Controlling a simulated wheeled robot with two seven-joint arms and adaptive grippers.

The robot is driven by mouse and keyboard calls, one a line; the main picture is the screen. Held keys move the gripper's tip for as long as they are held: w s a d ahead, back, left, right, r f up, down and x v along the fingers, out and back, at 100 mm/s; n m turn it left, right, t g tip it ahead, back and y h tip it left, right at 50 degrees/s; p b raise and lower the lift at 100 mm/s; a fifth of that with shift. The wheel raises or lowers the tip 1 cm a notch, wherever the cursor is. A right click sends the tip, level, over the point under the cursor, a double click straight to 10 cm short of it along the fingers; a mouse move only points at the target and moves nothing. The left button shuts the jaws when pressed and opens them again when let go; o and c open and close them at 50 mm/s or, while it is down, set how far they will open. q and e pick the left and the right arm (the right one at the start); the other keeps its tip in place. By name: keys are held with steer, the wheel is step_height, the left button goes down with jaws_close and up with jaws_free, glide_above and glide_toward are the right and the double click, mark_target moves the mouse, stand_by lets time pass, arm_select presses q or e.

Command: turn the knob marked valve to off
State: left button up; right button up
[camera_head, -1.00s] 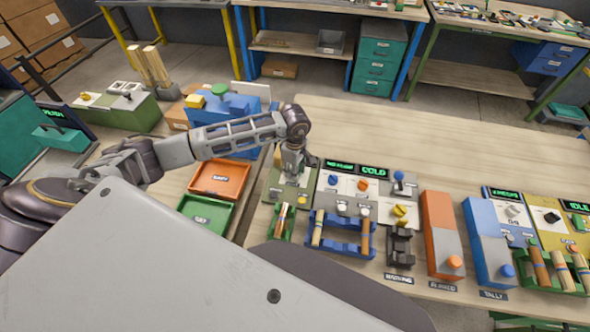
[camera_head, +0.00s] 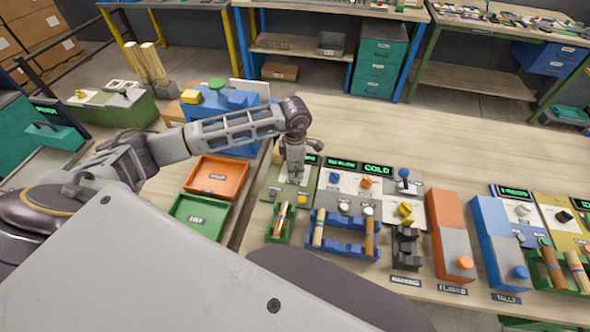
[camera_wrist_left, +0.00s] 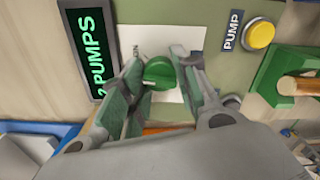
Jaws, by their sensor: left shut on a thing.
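A round green knob (camera_wrist_left: 159,71) sits on a white plate (camera_wrist_left: 187,38) on an olive-green panel (camera_wrist_left: 225,75). Part of a printed mark ending in "ON" shows beside it. My left gripper (camera_wrist_left: 157,62) is shut on the knob, with one finger on each side, in the left wrist view. In the head view my left gripper (camera_head: 295,174) points down onto the panel and hides the knob. No label reading "valve" can be made out. My right gripper is not in view.
The same panel carries a display reading "2 PUMPS" (camera_wrist_left: 88,50) and a yellow button (camera_wrist_left: 260,34) labelled "PUMP" (camera_wrist_left: 233,31). A green rack with wooden pieces (camera_head: 280,222) is close by. Other panels stand to the right, and an orange tray (camera_head: 217,178) is left.

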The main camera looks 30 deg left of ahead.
arm_select(q)
steer(key=n+b, duration=0.2)
steer(key=n, duration=0.4)
steer(key=shift+b, duration=0.3)
steer(key=shift+n, duration=0.8)
steer(key=shift+n+b, duration=0.55)
steer(key=shift+n, duration=0.95)
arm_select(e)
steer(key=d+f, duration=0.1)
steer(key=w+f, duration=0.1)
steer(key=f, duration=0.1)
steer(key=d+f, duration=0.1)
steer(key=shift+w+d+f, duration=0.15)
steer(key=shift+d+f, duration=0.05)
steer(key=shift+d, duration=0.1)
arm_select(q)
steer(key=shift+r, duration=0.1)
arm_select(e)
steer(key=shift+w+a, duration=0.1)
arm_select(q)
steer(key=shift+w, duration=0.1)
steer(key=o, duration=0.8)
steer(key=shift+c, duration=0.2)
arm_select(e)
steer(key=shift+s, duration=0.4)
